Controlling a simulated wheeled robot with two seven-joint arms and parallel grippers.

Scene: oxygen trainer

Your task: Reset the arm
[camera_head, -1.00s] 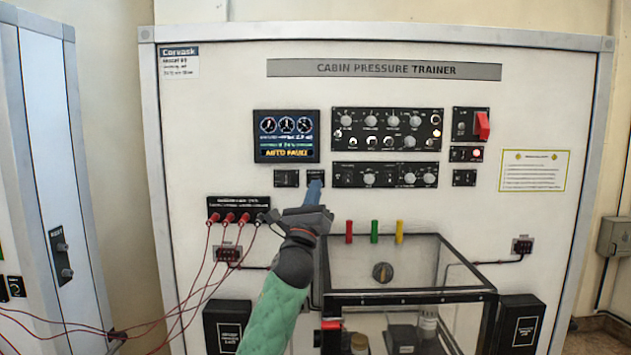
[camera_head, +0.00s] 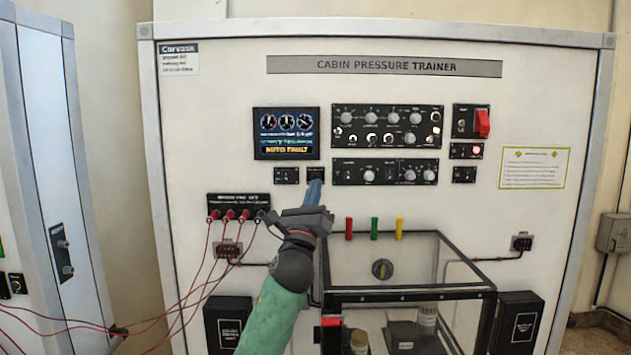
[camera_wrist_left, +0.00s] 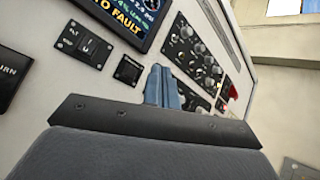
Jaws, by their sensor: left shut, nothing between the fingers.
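My left gripper (camera_head: 314,190) is shut and empty, with its blue fingers pointing at the cabin pressure trainer panel (camera_head: 560,100). In the head view its tips are just below a small black switch plate (camera_head: 316,173), partly covering it. In the left wrist view the shut fingers (camera_wrist_left: 163,85) stand to the right of that switch plate (camera_wrist_left: 129,70), and a gap shows between them. I cannot tell whether the fingertips touch the panel. The display (camera_head: 286,133) above reads AUTO FAULT. My right gripper is not in view.
A clear box with a black frame (camera_head: 410,296) juts out at lower right of my left arm. Red cables hang from a jack strip (camera_head: 238,205) at the left. A red guarded switch (camera_head: 482,123) is at upper right. Another cabinet (camera_head: 40,150) stands at far left.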

